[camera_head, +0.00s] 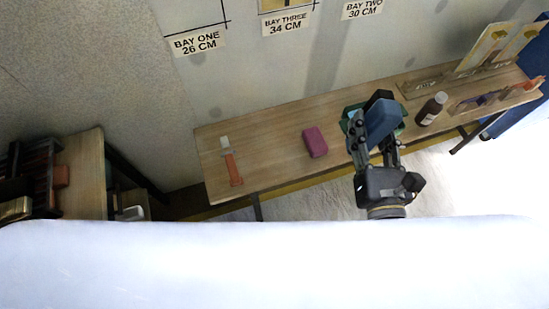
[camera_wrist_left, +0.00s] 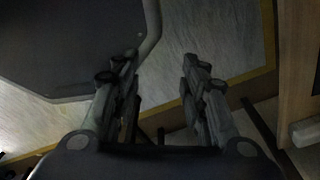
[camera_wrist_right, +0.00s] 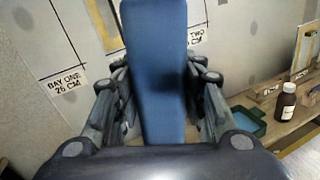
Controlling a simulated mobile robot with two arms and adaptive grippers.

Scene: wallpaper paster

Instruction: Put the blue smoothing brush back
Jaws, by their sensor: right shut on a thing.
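The blue smoothing brush (camera_wrist_right: 160,70) stands between the fingers of my right gripper (camera_wrist_right: 162,100) in the right wrist view, its long blue face upright. In the head view my right gripper (camera_head: 373,128) is shut on the blue brush (camera_head: 381,118), in front of or above the bench. A dark green tray (camera_head: 399,130) is partly hidden behind the gripper; it also shows in the right wrist view (camera_wrist_right: 249,126). My left gripper (camera_wrist_left: 160,75) shows in the left wrist view with its fingers apart and nothing between them, over the floor.
A long wooden bench (camera_head: 270,133) runs along the wall. On it are an orange-handled scraper (camera_head: 232,166), a magenta block (camera_head: 315,142) and a brown bottle (camera_head: 431,109). A shelf (camera_head: 82,175) stands at left.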

